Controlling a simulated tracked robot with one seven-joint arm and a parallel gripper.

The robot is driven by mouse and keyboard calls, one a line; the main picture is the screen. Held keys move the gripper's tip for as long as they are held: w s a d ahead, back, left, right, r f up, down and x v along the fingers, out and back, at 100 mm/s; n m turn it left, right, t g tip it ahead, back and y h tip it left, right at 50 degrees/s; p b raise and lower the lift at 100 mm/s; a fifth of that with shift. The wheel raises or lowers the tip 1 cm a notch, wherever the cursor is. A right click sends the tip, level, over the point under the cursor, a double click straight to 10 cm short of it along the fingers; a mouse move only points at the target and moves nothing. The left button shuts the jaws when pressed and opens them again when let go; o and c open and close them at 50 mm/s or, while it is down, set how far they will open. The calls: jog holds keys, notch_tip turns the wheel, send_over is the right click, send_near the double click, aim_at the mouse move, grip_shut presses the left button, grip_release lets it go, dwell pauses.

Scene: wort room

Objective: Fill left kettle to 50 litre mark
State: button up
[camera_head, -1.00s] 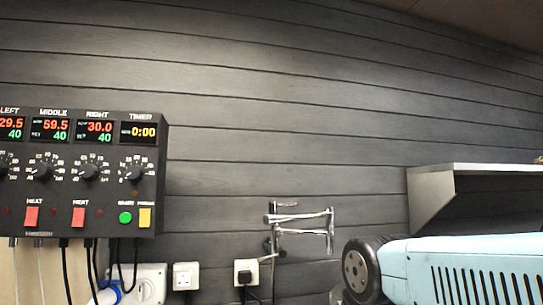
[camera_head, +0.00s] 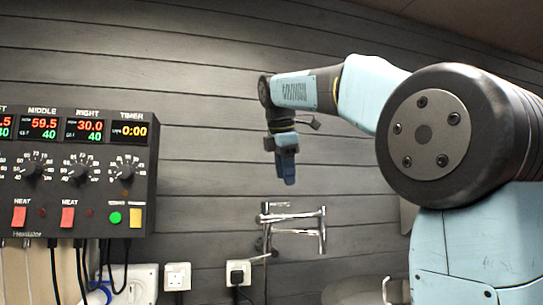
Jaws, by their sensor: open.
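A chrome tap (camera_head: 293,230) with a folding spout is fixed to the dark plank wall, right of the control panel. My gripper (camera_head: 287,178) hangs fingers down in front of the wall, above the tap's left part and apart from it in the picture. It is open, with nothing seen between its fingers. The control panel (camera_head: 75,170) is at the left, its left part cut off by the frame edge. Its middle display reads 59.5 over 40 and its right display 30.0 over 40. The left kettle and its litre marks are not in view.
White wall sockets (camera_head: 177,277) sit below the panel, and a black plug (camera_head: 238,272) is in the one near the tap. Cables hang under the panel. A pale shelf bracket is mostly hidden behind my arm. The wall between panel and tap is clear.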

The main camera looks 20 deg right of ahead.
jog(key=w+a+r+n, duration=0.2)
jog(key=w+r+n, duration=0.2)
jog(key=r, duration=0.1)
jog(key=shift+h, duration=0.4)
jog(key=x, duration=1.4)
jog(key=shift+s+a, duration=0.1)
jog(key=shift+a, duration=0.1)
jog(key=shift+c, duration=0.4)
grip_shut()
jog(key=s+m+g, duration=0.1)
jog(key=m, duration=0.2)
jog(key=s+m+g+h, duration=0.1)
jog(key=s+m, duration=0.1)
jog(key=m, duration=0.1)
jog(key=s+m+g, duration=0.1)
jog(key=m+g, duration=0.1)
jog(key=m, duration=0.1)
jog(key=shift+s+a+h, duration=0.1)
jog(key=shift+s+h, duration=0.1)
jog(key=shift+h, duration=0.2)
